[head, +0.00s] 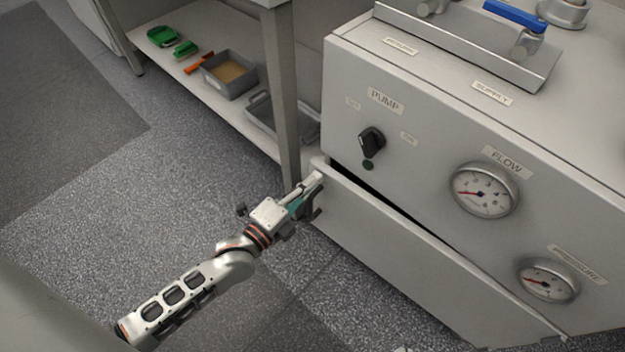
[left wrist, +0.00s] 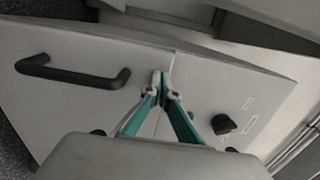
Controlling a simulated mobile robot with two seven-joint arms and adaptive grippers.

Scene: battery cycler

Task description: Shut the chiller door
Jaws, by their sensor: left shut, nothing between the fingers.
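The chiller (head: 440,165) is a pale grey cabinet at the right of the head view. Its lower front door (head: 425,262) stands slightly ajar, with a dark gap along its top edge below the control panel. My left gripper (head: 318,182) is shut and empty at the door's upper left corner. In the left wrist view the closed fingertips (left wrist: 161,75) are in front of the seam between door and panel; I cannot tell whether they touch. The door's black handle (left wrist: 72,72) is to the left of them. My right gripper is not in view.
The panel carries a black pump knob (head: 371,141), a flow gauge (head: 485,190) and a lower gauge (head: 547,279). A bench post (head: 284,100) stands close behind my left gripper. A low shelf (head: 190,82) holds a grey bin (head: 229,74). The floor at left is clear.

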